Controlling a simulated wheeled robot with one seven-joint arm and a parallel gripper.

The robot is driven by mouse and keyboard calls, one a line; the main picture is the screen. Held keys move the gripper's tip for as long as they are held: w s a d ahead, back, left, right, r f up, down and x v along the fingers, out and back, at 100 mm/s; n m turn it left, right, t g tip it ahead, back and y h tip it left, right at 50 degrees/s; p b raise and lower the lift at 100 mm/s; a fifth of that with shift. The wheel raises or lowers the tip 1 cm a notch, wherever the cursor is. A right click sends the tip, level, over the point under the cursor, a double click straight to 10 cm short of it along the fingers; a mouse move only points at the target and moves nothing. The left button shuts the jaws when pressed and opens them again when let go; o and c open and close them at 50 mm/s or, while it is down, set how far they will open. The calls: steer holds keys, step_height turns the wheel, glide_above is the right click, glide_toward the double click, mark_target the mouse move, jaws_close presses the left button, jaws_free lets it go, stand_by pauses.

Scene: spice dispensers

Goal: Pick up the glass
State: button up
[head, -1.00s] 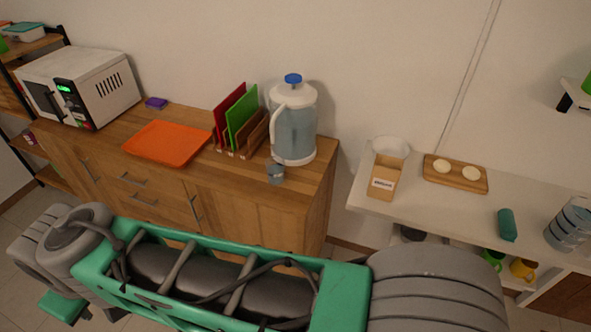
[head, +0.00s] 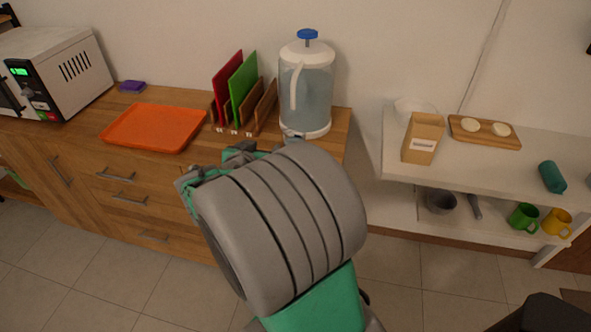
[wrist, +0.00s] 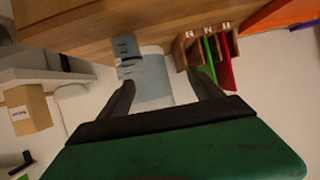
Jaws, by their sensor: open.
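The glass (wrist: 127,58) is a small, clear, bluish cup on the wooden counter, in the upper left of the wrist view. It stands close by the white base of the large water dispenser (head: 304,95). My gripper (wrist: 159,79) is open and empty, with its two dark fingers spread. The left finger in the wrist view points at the glass and appears just short of it. The glass is off to the left of the gap between the fingers. In the head view my arm hides most or all of the glass and the fingers.
On the counter, a rack of red and green boards (head: 240,92) stands beside the dispenser, with an orange tray (head: 154,128) and a microwave (head: 58,68) farther left. To the right, a white shelf (head: 505,164) holds a carton (head: 423,138) and a wooden board (head: 484,131).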

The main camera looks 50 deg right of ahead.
mark_target(292, 140)
steer(key=shift+o, duration=1.4)
steer(key=s+d+f+h+b, duration=0.1)
steer(key=d, duration=0.1)
steer(key=s+d+f+h+b, duration=0.1)
steer(key=d+f+h, duration=0.1)
steer(key=d, duration=0.1)
steer(key=s+d+f+h+b, duration=0.1)
steer(key=s+d+f+b, duration=0.1)
steer(key=d, duration=0.1)
steer(key=shift+m+t+h, duration=0.3)
steer(key=shift+h, duration=0.1)
steer(key=p+x, duration=0.1)
steer(key=x, duration=0.2)
steer(key=p+x, duration=0.1)
steer(key=x, duration=0.3)
steer(key=shift+w+d+r+p, duration=0.2)
steer(key=shift+w+r+p, duration=0.05)
steer(key=shift+w+p, duration=0.1)
steer(key=c, duration=1.8)
steer(key=shift+r, duration=0.1)
jaws_close()
